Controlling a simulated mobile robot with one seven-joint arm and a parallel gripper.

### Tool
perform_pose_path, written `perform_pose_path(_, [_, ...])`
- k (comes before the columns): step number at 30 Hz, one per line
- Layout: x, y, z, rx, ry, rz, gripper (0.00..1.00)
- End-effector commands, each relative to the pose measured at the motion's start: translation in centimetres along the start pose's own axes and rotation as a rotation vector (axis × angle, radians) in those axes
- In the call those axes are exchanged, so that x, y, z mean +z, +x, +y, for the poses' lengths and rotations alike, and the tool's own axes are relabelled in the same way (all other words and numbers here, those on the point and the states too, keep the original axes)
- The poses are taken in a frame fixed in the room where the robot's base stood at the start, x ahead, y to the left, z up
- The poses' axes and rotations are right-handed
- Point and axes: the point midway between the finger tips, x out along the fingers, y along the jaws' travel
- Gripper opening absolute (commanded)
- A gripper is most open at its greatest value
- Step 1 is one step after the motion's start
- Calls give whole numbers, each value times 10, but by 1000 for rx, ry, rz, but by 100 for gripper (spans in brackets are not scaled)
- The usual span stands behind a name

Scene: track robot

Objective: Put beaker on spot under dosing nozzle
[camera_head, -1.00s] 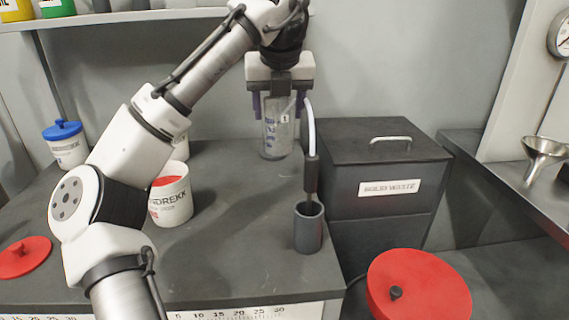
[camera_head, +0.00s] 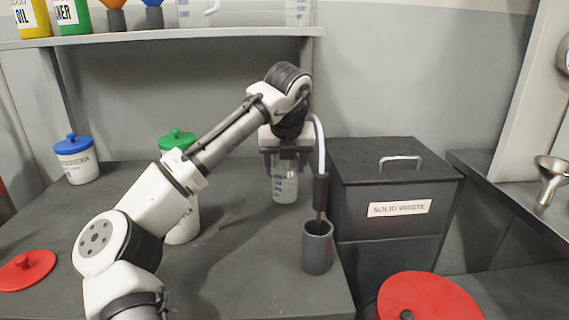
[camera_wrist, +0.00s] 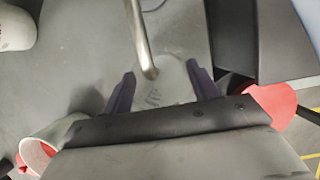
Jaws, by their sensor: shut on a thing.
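The beaker (camera_head: 284,187) is a clear vessel with printed marks, upright in my gripper (camera_head: 283,165), left of a curved tube. In the wrist view, my gripper (camera_wrist: 162,88) has its dark fingers on both sides of the pale beaker (camera_wrist: 155,96). A metal tube (camera_wrist: 142,40) ends close to the beaker there. In the head view, a curved tube (camera_head: 320,140) runs down to a dark sleeve above a grey cylinder (camera_head: 317,255). I cannot tell whether both views show the same tube. The spot cannot be made out, and the beaker's contact with the bench is unclear.
A black solid waste bin (camera_head: 400,180) stands right of the bench. A blue-lidded tub (camera_head: 76,162) and a white container (camera_head: 184,222) stand on the left. Red lids lie at left (camera_head: 26,270) and right (camera_head: 428,300). A shelf (camera_head: 170,42) runs above.

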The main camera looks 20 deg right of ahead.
Motion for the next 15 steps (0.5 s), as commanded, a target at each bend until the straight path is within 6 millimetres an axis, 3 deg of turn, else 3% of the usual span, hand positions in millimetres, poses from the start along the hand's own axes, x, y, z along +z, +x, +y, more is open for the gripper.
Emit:
perform_pose_path(3, [17, 5, 0, 1, -2, 0, 26])
perform_pose_path(6, [11, 16, 1, 2, 0, -1, 26])
perform_pose_path(15, [10, 17, 0, -1, 0, -1, 26])
